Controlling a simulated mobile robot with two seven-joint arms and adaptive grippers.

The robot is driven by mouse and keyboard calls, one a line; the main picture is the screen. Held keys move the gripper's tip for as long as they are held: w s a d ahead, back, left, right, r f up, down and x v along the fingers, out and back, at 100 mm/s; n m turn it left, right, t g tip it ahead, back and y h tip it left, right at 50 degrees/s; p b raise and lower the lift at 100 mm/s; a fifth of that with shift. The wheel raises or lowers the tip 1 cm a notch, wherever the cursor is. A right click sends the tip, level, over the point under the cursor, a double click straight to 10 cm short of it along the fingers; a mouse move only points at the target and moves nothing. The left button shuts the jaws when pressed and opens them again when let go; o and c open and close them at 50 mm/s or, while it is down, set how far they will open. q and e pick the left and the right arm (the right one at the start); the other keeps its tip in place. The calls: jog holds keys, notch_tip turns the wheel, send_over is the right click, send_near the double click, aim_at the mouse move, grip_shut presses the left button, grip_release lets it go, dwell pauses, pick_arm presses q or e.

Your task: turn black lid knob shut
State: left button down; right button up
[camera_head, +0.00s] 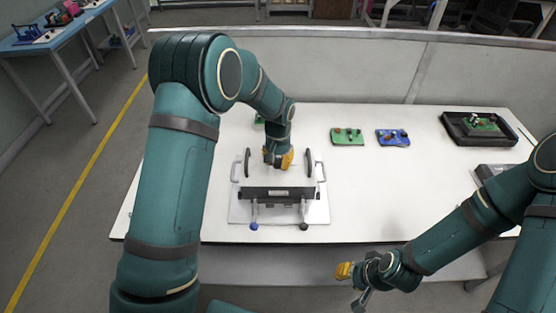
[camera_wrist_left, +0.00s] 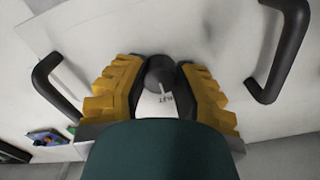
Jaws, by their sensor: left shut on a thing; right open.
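The black lid knob (camera_wrist_left: 159,71) sits between the yellow fingers of my left gripper (camera_wrist_left: 158,88) in the left wrist view. The gripper is shut on the knob, which stands on a pale lid surface. In the head view my left gripper (camera_head: 280,160) reaches down onto the middle of the lidded fixture (camera_head: 240,213), and the knob is hidden behind it. A white mark with small lettering shows beside the knob in the wrist view. My right gripper (camera_head: 352,284) is open and empty, in front of the table's front edge.
Black handles (camera_wrist_left: 284,50) flank the knob. The fixture has a black front bar (camera_head: 278,194) and two front levers, one blue-tipped (camera_head: 254,226). Green (camera_head: 347,137) and blue (camera_head: 393,138) boards and a black tray (camera_head: 449,128) lie beyond to the right. The table's (camera_head: 400,190) right-centre is clear.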

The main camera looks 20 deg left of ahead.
aim_at(278, 161)
pick_arm(q)
jog(key=shift+s+f+n, duration=0.1)
jog(key=shift+n, duration=0.2)
jog(key=c, duration=0.6)
grip_release()
notch_tip(278, 161, up, 12)
jog(key=shift+r, duration=0.1)
dwell(0.5)
